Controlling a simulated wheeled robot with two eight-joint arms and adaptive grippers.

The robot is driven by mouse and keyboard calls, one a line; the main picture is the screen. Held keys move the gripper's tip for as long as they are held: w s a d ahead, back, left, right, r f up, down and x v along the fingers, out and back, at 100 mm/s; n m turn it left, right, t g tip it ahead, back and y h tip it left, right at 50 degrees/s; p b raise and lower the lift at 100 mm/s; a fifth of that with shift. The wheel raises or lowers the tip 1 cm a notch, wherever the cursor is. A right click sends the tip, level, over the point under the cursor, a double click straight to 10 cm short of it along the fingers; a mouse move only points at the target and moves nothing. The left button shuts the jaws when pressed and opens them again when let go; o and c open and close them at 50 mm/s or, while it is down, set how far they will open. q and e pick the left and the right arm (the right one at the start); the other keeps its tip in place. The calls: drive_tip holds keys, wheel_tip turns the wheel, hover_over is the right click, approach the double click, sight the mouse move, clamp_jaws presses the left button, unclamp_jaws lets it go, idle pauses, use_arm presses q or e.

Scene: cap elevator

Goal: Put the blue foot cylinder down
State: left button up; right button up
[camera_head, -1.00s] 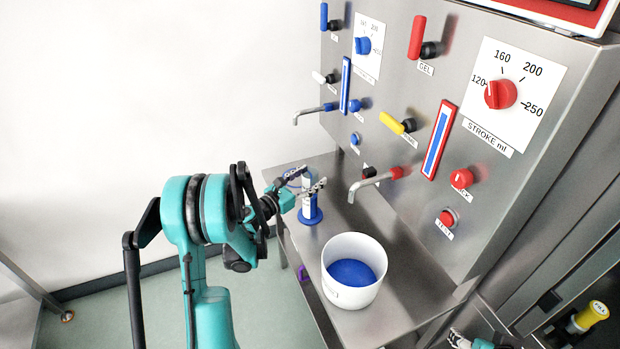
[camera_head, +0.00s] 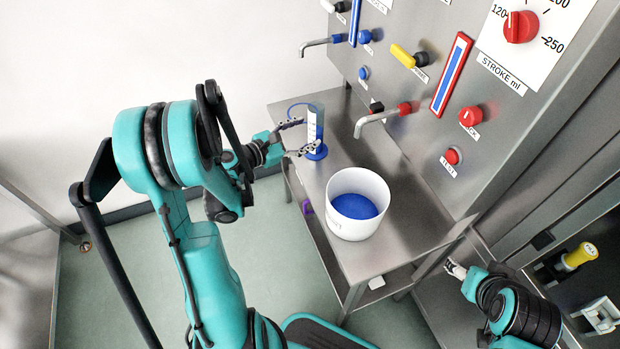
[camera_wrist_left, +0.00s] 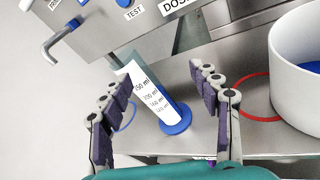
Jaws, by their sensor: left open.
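The blue foot cylinder (camera_head: 315,128) stands upright on the steel shelf, its blue foot on the surface. In the left wrist view the cylinder (camera_wrist_left: 152,92) shows its clear body with ml marks and its round blue foot (camera_wrist_left: 176,118). My left gripper (camera_head: 297,138) is open. In the left wrist view its two fingers (camera_wrist_left: 165,105) are spread with the cylinder between and beyond them, and I see no finger pressed on it. My right gripper (camera_head: 455,269) shows low on the right, small; its jaws are not clear.
A white bucket with blue contents (camera_head: 340,215) stands on the shelf (camera_head: 385,240) to the right of the cylinder. Metal spouts (camera_head: 375,120) stick out from the panel above the shelf. A red ring (camera_wrist_left: 256,82) lies between cylinder and bucket. A yellow-topped item (camera_head: 580,256) is far right.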

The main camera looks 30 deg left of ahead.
use_arm(q)
drive_tip(key=s+d+m+g+y, duration=0.1)
drive_tip(key=s+d+m+g, duration=0.1)
drive_tip(key=s+d+m, duration=0.2)
drive_tip(key=s+d+r+m+g+y, duration=0.1)
drive_tip(key=s+d+m+g, duration=0.1)
drive_tip(key=s+d+m, duration=0.3)
drive_tip(key=s+d+m+g+y, duration=0.1)
drive_tip(key=s+d+m+g, duration=0.2)
drive_tip(key=m, duration=0.8)
drive_tip(key=shift+s+d+r+y, duration=0.1)
drive_tip(key=shift+s+d+y, duration=0.05)
drive_tip(key=shift+s+d, duration=0.55)
drive_tip(key=shift+s+d+r+y, duration=0.15)
drive_tip(key=shift+s+d, duration=0.35)
drive_tip(key=shift+d, duration=0.3)
drive_tip(key=s+a+m+y, duration=0.1)
drive_tip(key=s+m+y, duration=0.1)
drive_tip(key=s+m, duration=0.4)
drive_tip(key=shift+s+m+y, duration=0.3)
drive_tip(key=shift+m, duration=0.6)
drive_tip(key=shift+r, duration=0.1)
